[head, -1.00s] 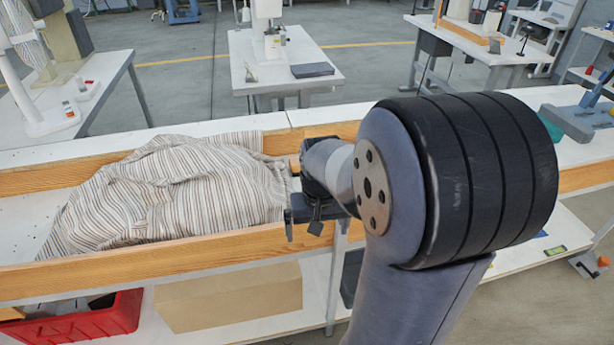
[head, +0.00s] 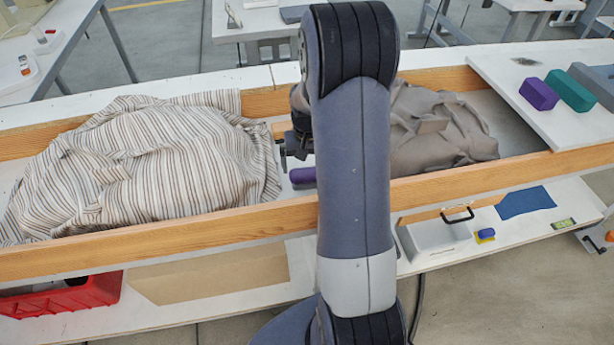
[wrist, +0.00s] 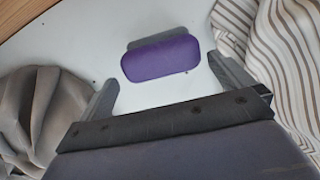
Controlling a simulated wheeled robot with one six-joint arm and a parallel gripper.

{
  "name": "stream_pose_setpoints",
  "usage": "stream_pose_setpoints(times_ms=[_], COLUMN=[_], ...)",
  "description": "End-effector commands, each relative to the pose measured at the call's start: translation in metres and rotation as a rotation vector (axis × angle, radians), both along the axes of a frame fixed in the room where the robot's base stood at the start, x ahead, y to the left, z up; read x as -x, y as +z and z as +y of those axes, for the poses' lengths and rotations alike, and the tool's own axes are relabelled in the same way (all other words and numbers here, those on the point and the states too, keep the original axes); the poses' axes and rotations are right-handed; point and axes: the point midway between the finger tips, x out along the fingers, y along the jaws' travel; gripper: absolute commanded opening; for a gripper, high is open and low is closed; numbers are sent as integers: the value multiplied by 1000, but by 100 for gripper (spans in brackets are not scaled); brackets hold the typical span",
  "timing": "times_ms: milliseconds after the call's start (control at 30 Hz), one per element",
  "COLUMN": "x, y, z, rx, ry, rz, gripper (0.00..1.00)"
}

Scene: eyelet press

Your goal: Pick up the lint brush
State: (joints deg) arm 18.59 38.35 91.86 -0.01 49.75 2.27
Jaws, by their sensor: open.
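A purple, rounded block with a grey edge (head: 303,175), which looks like the lint brush, lies in the wood-edged trough between two heaps of cloth. In the wrist view the purple block (wrist: 162,59) lies flat on the white trough floor. My gripper (wrist: 162,72) is open, its two fingers apart to the left and right of the block, with nothing held. In the head view my gripper (head: 292,146) is just above and behind the block, and my arm hides part of both.
Striped cloth (head: 140,165) is heaped left of the block and grey-brown cloth (head: 440,125) right of it. Wooden rails (head: 200,232) edge the trough. Another purple block (head: 539,94) and a teal block (head: 570,90) sit on the white board at right.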

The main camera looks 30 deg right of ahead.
Motion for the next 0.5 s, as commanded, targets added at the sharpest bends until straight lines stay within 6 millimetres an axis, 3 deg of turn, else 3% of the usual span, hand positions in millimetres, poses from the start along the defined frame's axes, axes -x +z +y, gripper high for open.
stream_pose_setpoints(times_ms=[300,500], x=[5,5], y=[-43,-52], z=[4,4], rx=[-1,0], ry=[0,0], rz=[4,1], gripper=[100,100])
